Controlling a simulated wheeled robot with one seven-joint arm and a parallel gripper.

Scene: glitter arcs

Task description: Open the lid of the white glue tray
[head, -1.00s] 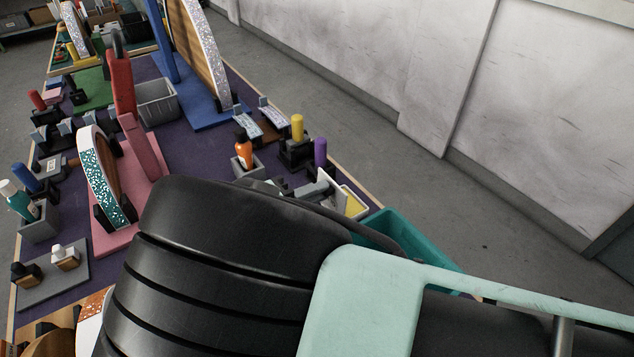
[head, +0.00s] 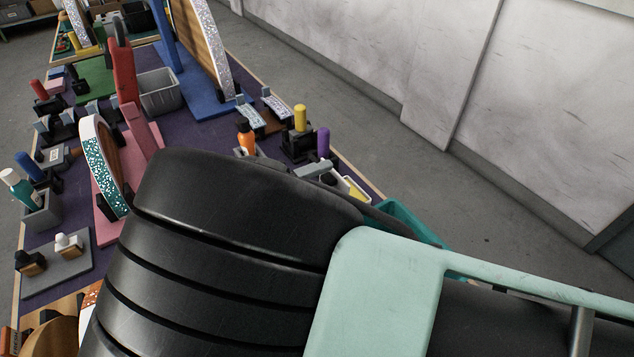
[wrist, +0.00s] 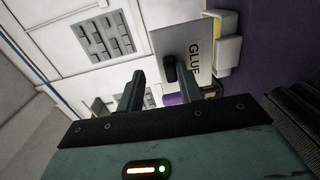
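The white glue tray (wrist: 230,48) is at the upper right of the wrist view, with yellow showing inside it. Its grey-white lid (wrist: 172,41), marked GLUE, appears raised at an angle from the tray's edge. In the head view the tray's yellow inside (head: 352,188) shows just past my dark arm, which hides most of the tray. My gripper (wrist: 153,72) is open, its two dark fingers apart. The right fingertip overlaps the lid in the wrist view; I cannot tell whether it touches. The head view does not show my gripper clearly.
A purple bottle (head: 323,141), a yellow cylinder (head: 300,117) and an orange bottle (head: 246,137) stand near the tray. A teal bin (head: 408,222) is at the table's right edge. Floor (head: 370,135) lies clear between table and wall.

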